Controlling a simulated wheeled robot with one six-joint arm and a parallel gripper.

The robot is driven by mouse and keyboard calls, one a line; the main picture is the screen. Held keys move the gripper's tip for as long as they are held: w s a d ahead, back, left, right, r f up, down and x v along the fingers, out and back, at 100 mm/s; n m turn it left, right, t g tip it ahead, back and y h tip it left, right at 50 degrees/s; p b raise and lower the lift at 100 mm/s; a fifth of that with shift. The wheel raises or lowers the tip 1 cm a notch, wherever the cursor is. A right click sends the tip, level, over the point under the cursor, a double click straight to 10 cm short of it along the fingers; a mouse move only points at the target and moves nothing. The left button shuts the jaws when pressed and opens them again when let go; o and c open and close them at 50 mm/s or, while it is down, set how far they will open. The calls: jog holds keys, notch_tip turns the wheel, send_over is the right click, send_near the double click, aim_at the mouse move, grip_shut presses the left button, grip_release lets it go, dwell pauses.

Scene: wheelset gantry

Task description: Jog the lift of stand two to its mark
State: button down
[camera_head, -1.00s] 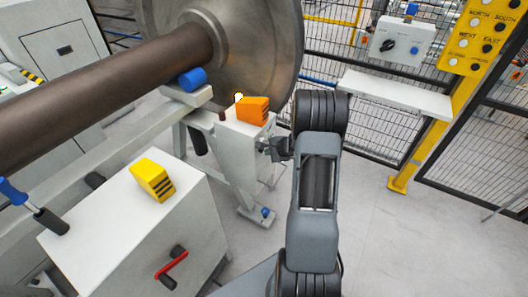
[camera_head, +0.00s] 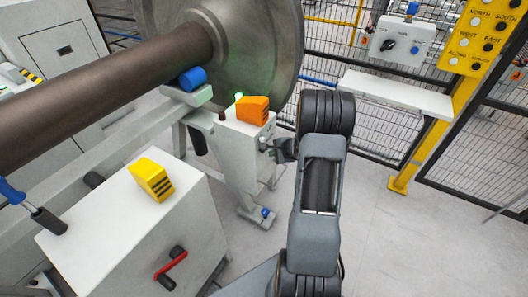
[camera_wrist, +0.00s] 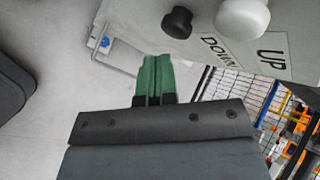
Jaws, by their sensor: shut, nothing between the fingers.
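A pale grey stand (camera_head: 236,150) stands below the big steel wheel, with an orange block (camera_head: 253,109) and a lit green lamp (camera_head: 239,97) on top. I cannot read a number on it. In the wrist view, its panel carries a black button (camera_wrist: 177,23) by the label DOWN and a white button (camera_wrist: 242,17) by the label UP. My gripper (camera_head: 272,148) is beside the stand's right face. In the wrist view, my gripper (camera_wrist: 156,62) has its green fingertips together and empty, below the black button and apart from it.
The wheel (camera_head: 225,50) and its thick axle (camera_head: 110,65) fill the upper left. A grey cabinet (camera_head: 110,235) with a yellow block (camera_head: 151,179) and a red handle (camera_head: 172,266) stands in front. A white shelf (camera_head: 395,95) and mesh fence are right. Floor at lower right is clear.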

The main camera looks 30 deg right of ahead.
jog(key=shift+s+d+b, duration=0.2)
jog(key=shift+s+d, duration=0.2)
jog(key=shift+s, duration=0.35)
jog(key=shift+s+d+b, duration=0.15)
jog(key=shift+s+d, duration=0.25)
jog(key=shift+s, duration=0.3)
jog(key=shift+s+d+b, duration=0.2)
jog(key=shift+s+d, duration=0.2)
jog(key=shift+s, duration=0.35)
jog(key=s+a+r+n+g+y+p, duration=0.1)
jog(key=s+a+r+n+g+p, duration=0.1)
jog(key=s+a+r+n+g, duration=0.25)
jog(key=s+a+r+n+g+y+p, duration=0.1)
jog(key=s+a+r+n+g+p, duration=0.1)
jog(key=s+a+r+n, duration=0.45)
jog(key=s+a+r+n+h+p, duration=0.2)
jog(key=a+r+n+p, duration=0.2)
jog(key=a+r, duration=0.3)
jog(key=s+a+r+n+t+h+p, duration=0.1)
jog(key=a+r+n+p, duration=0.4)
jog(key=r, duration=0.8)
jog(key=shift+s+a+r+n+h+p, duration=0.3)
jog(key=shift+s+a+h+p, duration=0.15)
jog(key=shift+s+a+h, duration=0.5)
jog(key=shift+s+a+t+y, duration=0.15)
jog(key=shift+t+y, duration=0.1)
